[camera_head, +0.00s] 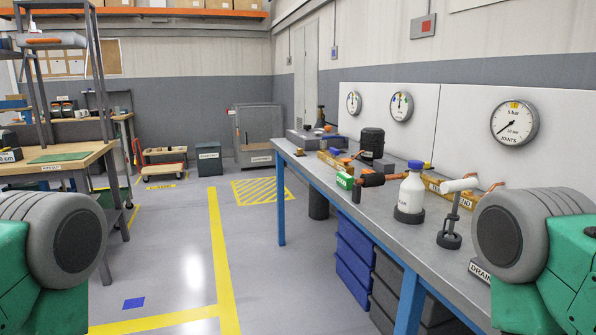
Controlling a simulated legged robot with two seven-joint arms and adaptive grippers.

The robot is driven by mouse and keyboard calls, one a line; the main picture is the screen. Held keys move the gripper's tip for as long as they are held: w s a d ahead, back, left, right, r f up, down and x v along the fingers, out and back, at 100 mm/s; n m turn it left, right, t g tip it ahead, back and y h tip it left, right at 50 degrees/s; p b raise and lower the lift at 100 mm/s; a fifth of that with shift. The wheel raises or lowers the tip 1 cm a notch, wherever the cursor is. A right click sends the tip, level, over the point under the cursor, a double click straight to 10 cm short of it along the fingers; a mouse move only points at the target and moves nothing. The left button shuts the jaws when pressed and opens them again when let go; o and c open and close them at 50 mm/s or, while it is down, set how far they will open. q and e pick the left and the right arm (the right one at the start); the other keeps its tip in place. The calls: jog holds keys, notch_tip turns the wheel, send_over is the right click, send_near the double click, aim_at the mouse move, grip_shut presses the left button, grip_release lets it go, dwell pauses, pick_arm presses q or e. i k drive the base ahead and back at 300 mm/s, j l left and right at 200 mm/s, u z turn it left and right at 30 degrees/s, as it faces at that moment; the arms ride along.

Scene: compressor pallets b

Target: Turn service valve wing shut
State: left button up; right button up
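A long grey workbench (380,232) on blue legs runs along the right side, with pipe fittings on it. A green tag (344,181), which seems to read OPEN, is near the middle of the bench. Beside it is a dark fitting with copper-coloured pipe ends (373,180). This may be the service valve, but its wing is too small to make out for certain. A black cylindrical unit (372,140) stands behind it. Only the green and grey upper parts of my two arms show, at the lower left and lower right. Neither gripper is in view.
A white bottle with a blue cap (411,195) and a pipe stand (450,228) are on the bench near the valve area. Round gauges, one labelled JOINTS (514,122), are on the white back panel. The floor left of the bench is clear, with yellow lines (222,260).

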aim_at(334, 151)
jog(key=i+j+z, duration=0.75)
jog(key=z, duration=0.25)
jog(key=i+j+z, duration=0.2)
jog(key=z, duration=0.25)
jog(key=i+j+z, duration=0.1)
jog(key=j+z, duration=0.35)
